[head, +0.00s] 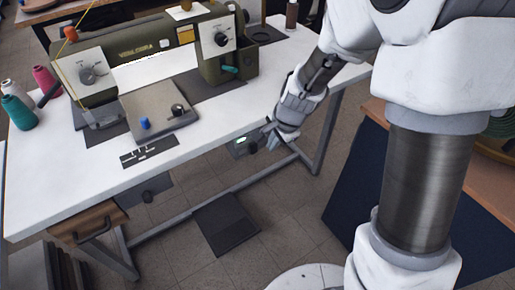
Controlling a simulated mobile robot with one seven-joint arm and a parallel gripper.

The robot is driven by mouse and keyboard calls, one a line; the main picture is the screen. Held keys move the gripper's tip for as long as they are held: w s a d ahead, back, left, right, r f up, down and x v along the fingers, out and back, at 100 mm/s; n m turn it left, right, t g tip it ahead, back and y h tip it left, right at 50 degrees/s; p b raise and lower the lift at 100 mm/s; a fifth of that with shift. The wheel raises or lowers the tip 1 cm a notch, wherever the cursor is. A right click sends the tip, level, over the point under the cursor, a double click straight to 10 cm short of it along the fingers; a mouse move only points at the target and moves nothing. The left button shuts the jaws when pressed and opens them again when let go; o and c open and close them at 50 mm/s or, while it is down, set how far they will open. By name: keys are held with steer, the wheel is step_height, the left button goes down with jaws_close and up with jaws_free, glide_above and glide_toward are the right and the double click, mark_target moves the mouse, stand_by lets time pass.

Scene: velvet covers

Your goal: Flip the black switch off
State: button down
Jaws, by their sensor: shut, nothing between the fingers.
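A small dark switch box (241,147) hangs under the front edge of the white table, toward its right part. It has a small pale green lit spot on its face. Any black switch on it is too small to make out, and its right side is close to my gripper. My gripper (269,140) is shut and empty, pointing down just right of the box at the table's front edge. I cannot tell whether it touches the box.
An olive sewing machine (150,42) stands on the white table (200,150), with thread cones (17,112) at left. Another dark box (148,190) with a knob hangs under the table further left. A black pedal (226,222) lies on the floor. The table leg (325,135) stands right of my gripper.

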mark_target(257, 150)
steer(key=shift+s, duration=0.1)
stand_by(0.3)
steer(key=shift+w+a+f+b, duration=0.75)
steer(key=shift+w+f, duration=0.25)
steer(key=shift+f, duration=0.65)
steer(key=shift+w+a+f+b, duration=0.7)
steer(key=shift+w+f, duration=0.3)
steer(key=shift+f, duration=0.7)
steer(key=shift+w+a+f+b, duration=0.6)
steer(key=shift+w+f+b, duration=0.3)
steer(key=shift+f, duration=0.75)
steer(key=shift+w, duration=0.1)
